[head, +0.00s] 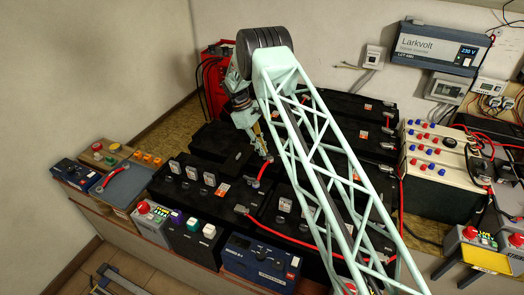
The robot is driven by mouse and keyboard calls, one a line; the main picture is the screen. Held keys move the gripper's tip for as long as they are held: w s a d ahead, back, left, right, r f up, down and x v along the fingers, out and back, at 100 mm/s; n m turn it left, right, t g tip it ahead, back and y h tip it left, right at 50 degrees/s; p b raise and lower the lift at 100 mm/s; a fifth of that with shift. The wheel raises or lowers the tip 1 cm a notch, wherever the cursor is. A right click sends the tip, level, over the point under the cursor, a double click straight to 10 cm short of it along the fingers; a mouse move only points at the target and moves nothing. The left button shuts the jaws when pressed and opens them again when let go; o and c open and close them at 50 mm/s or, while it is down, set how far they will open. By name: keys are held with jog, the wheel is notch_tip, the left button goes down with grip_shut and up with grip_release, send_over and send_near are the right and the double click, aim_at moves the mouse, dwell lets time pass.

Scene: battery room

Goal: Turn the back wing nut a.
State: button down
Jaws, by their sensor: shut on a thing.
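My gripper (267,157) reaches down among the black batteries, left of my lattice arm. Its fingertips are at a battery terminal at the back end of a short red cable (262,172). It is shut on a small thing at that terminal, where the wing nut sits. The wing nut itself is too small and too covered by the fingers to make out. The black battery (222,146) lies just left of my gripper. My arm hides part of the batteries to the right.
Front batteries carry upright white cell cards (209,179). A long red cable (280,234) runs across the front. A grey tray (128,186) and blue box (77,173) stand at left. A cream terminal box (436,165) stands right, below the wall-mounted inverter (437,47).

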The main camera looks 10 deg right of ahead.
jog(key=c, duration=2.8)
grip_release()
jog(key=shift+r, duration=0.1)
jog(key=v, duration=1.1)
jog(key=shift+w+a+r, duration=0.1)
jog(key=shift+a+r, duration=0.05)
jog(key=shift+r, duration=0.15)
